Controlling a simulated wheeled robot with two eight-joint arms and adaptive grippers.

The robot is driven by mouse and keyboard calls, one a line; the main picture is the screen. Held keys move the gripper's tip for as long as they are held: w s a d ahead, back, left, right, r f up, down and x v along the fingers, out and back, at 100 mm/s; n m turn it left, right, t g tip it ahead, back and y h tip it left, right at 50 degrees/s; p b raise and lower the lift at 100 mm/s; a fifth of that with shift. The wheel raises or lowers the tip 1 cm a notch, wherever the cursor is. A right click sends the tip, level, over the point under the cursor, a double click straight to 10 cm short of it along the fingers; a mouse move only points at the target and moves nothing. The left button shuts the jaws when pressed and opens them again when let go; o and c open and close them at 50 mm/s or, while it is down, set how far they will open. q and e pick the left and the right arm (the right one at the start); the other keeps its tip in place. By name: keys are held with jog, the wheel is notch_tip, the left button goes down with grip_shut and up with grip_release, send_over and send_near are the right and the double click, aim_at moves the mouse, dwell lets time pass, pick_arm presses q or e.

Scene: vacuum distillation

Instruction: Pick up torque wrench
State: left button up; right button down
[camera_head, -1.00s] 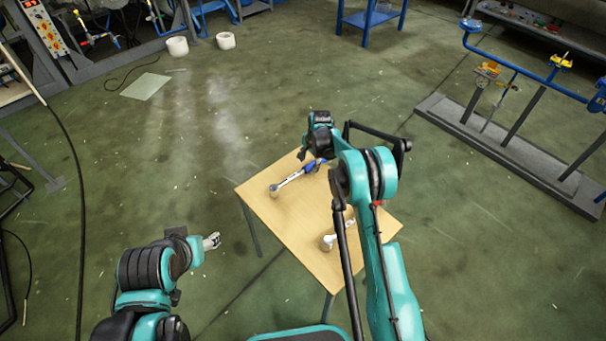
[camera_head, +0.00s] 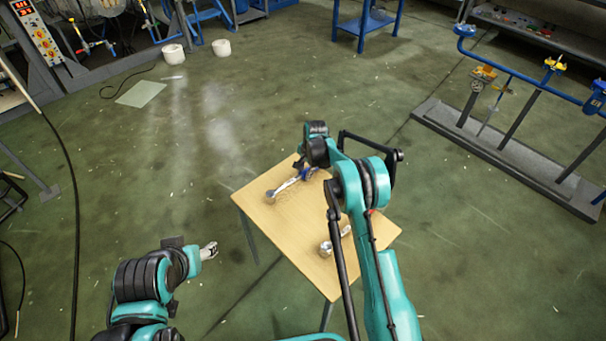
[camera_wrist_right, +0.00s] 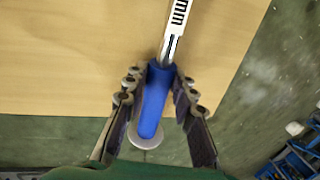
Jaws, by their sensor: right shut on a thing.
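The torque wrench (camera_head: 287,186) has a silver shaft and head and a blue handle. It lies at the far left part of the wooden table (camera_head: 290,240), its round head towards the left edge. My right gripper (camera_head: 308,171) is above the handle end. In the right wrist view, the fingers of this gripper (camera_wrist_right: 160,80) are shut on the blue handle (camera_wrist_right: 153,105), one on each side. Whether the wrench touches the table or is slightly raised, I cannot tell. My left gripper (camera_head: 209,251) is left of the table, away from the wrench; its opening is too small to judge.
Another silver tool (camera_head: 328,247) lies nearer on the table, partly hidden by my right arm. A grey base with blue piping (camera_head: 510,150) stands at right. Two white containers (camera_head: 222,47) stand at the back left. The floor left of the table is mostly clear.

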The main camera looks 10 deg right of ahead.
jog(key=shift+r+p, duration=0.3)
jog(key=shift+r, duration=0.35)
notch_tip(320, 180, up, 3)
jog(key=shift+r+p, duration=0.1)
jog(key=shift+p, duration=0.7)
jog(key=w+d+r+p, duration=0.1)
jog(key=d+r, duration=0.2)
jog(key=d, duration=0.2)
jog(key=w+d+r+p, duration=0.1)
jog(key=d+r+p, duration=0.1)
jog(key=d, duration=0.4)
jog(key=shift+w+d+r+p, duration=0.2)
jog(key=shift+w+r+p, duration=0.1)
jog(key=shift+r, duration=0.45)
jog(key=c, duration=2)
grip_release()
jog(key=shift+s, duration=0.1)
grip_shut()
